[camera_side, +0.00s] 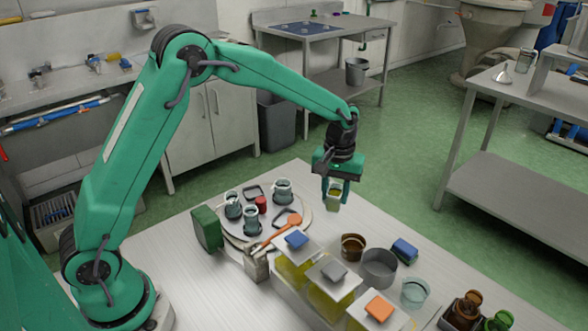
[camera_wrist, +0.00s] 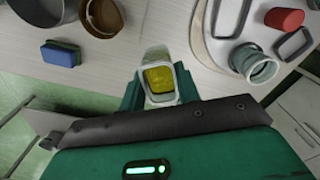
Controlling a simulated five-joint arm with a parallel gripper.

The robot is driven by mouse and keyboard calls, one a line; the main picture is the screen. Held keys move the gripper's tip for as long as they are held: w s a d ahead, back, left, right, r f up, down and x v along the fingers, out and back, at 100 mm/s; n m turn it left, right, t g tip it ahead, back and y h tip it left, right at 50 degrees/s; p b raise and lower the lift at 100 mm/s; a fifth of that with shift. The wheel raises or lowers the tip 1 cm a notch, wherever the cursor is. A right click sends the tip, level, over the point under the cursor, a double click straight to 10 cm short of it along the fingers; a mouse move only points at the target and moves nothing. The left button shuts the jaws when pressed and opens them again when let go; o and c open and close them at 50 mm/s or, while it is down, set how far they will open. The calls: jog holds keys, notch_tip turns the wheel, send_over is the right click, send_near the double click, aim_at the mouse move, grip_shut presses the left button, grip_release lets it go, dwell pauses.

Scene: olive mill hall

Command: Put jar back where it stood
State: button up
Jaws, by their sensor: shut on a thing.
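The jar (camera_side: 333,203) is a small clear vessel with yellow-green oil in it. My gripper (camera_side: 337,190) is shut on it and holds it in the air, over the far edge of the table as the side view shows it. In the wrist view the jar (camera_wrist: 160,80) sits between the two green fingers of my gripper (camera_wrist: 159,88), and its yellow content shows. The fingers hide parts of its sides. A pale round board (camera_side: 232,238) stands left of the jar, with several grey-green glass vessels (camera_side: 283,192) on it.
A red cylinder (camera_side: 262,205) and an orange spoon (camera_side: 282,232) lie on the board. A green block (camera_side: 207,228) stands beside it.

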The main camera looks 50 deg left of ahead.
aim_at(335, 204)
jog(key=shift+f, duration=0.2)
jog(key=shift+f, duration=1.75)
jog(key=shift+f, duration=1.65)
dwell(1.3)
jog(key=o, duration=1)
jog(key=shift+c, duration=0.2)
jog(key=shift+o, duration=0.4)
jog(key=shift+o, duration=0.8)
jog(key=shift+r, duration=0.1)
